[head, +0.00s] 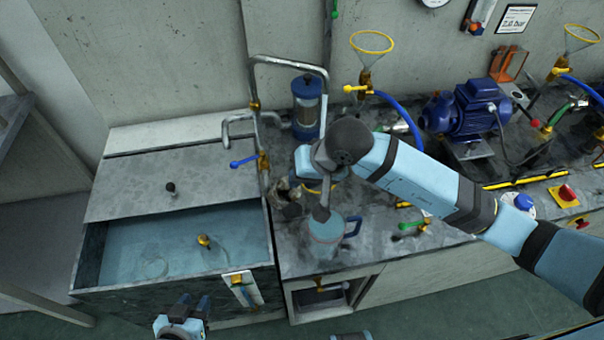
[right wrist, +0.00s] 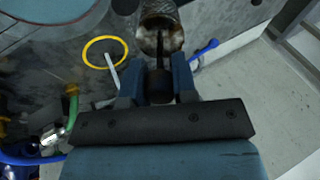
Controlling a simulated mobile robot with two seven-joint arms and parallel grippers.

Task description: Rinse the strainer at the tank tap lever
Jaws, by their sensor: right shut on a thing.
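The strainer (head: 287,203) is a mesh cylinder with brown and dark grime. It also shows at the top of the right wrist view (right wrist: 160,32). My right gripper (right wrist: 157,85) is shut on its dark stem end and holds it over the bench beside the tank. In the head view my right arm partly hides it. The blue tap lever (head: 243,162) sits on a brass valve on the standing pipe, up and left of the strainer. A blue lever also shows in the right wrist view (right wrist: 205,48). I see no water running. My left gripper (head: 192,304) is open and empty at the tank's front.
The open tank (head: 95,262) holds water, with a brass fitting in it; its grey lid (head: 150,185) lies behind. A jug with a blue handle (head: 353,227) stands on the bench near my right arm. A blue filter housing (head: 308,107) and pump (head: 470,106) stand behind.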

